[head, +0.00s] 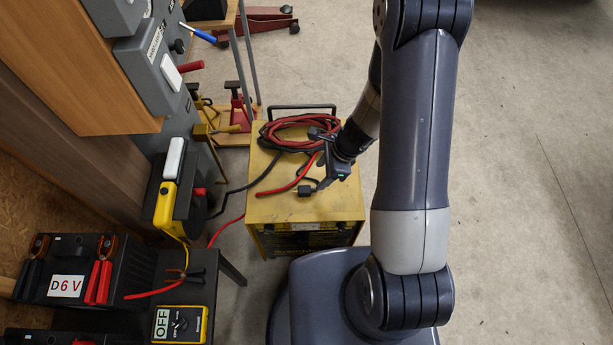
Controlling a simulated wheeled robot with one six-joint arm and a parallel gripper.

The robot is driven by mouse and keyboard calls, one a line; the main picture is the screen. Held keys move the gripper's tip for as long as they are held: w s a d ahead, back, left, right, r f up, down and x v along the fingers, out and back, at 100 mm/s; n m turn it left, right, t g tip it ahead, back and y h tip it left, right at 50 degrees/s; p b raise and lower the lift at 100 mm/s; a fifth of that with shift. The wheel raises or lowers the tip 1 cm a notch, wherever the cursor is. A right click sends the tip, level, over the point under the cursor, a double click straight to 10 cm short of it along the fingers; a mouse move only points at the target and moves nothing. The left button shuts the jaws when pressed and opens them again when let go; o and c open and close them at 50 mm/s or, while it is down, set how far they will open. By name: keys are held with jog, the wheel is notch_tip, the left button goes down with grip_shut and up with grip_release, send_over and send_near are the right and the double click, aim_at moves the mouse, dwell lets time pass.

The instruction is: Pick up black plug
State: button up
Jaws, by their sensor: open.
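A small black block (305,191), which looks like the black plug, is on or just above the top of the yellow box (340,207). My gripper (313,162) is open over the right side of that box, reaching in from the right. Its lower finger is close to the block, and I cannot tell whether they touch. Nothing shows clearly between the fingers. Dark cable near the fingers is hard to separate from the gripper.
Coiled red and black cables (282,141) lie on the box's back part, by its black handle (301,107). At left are a black battery unit (40,300) with red clamps, a yellow meter (180,324) and a wooden cabinet (60,60). Open concrete floor (530,200) is at right.

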aim_at(307, 189)
jog(key=b+x, duration=0.2)
jog(key=x, duration=0.8)
jog(key=shift+a+f, duration=0.2)
jog(key=shift+f, duration=0.15)
jog(key=shift+c, duration=0.2)
jog(key=c, duration=1)
